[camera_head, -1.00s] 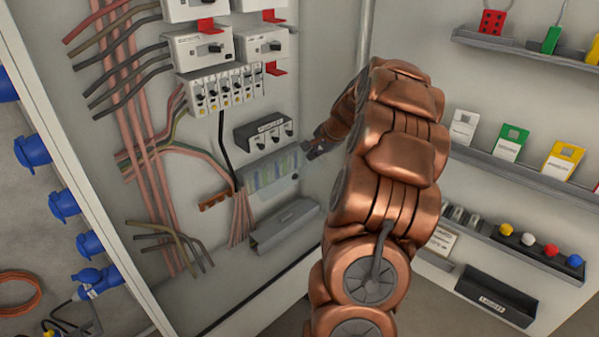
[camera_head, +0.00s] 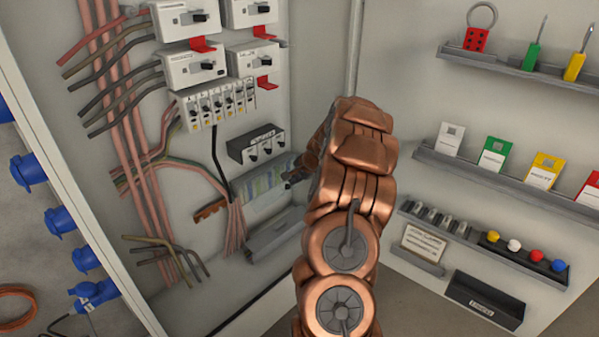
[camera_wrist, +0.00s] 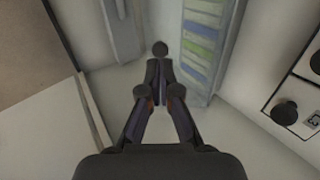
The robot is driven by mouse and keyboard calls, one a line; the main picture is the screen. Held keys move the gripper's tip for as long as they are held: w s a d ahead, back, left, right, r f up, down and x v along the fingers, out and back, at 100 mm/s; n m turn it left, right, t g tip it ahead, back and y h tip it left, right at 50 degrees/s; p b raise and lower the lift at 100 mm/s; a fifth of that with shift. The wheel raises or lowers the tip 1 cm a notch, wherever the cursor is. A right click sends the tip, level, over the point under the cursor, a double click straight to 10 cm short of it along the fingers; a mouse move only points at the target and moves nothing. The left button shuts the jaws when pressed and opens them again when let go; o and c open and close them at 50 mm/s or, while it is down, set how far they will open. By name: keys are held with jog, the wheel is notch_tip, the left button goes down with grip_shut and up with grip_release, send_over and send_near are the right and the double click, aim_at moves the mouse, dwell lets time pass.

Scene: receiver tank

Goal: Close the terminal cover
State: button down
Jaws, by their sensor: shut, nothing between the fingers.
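The terminal strip, with green, blue and white terminals (camera_head: 262,180), sits low on the back panel. A pale translucent cover (camera_head: 266,203) shows at its lower part; I cannot tell its exact angle. The strip also shows in the wrist view (camera_wrist: 202,35), to the right of the fingers. My gripper (camera_head: 289,182) is at the right end of the strip, partly hidden by my arm. In the wrist view my gripper (camera_wrist: 159,68) is shut and empty. A dark round spot (camera_wrist: 160,48) lies just beyond its fingertips; whether they touch it is unclear.
A grey trough (camera_head: 275,236) runs below the strip. A dark switch unit (camera_head: 256,145) is above it. Breakers (camera_head: 215,103) and thick cables (camera_head: 120,110) fill the left. Shelves with tags (camera_head: 494,154) and a dark box (camera_head: 485,299) are on the right wall.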

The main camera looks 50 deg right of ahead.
aim_at(288, 186)
jog(key=shift+p+x, duration=0.4)
jog(key=shift+x, duration=1.05)
jog(key=shift+w+f+b, duration=0.1)
jog(key=shift+f+b, duration=0.15)
jog(key=shift+b, duration=0.45)
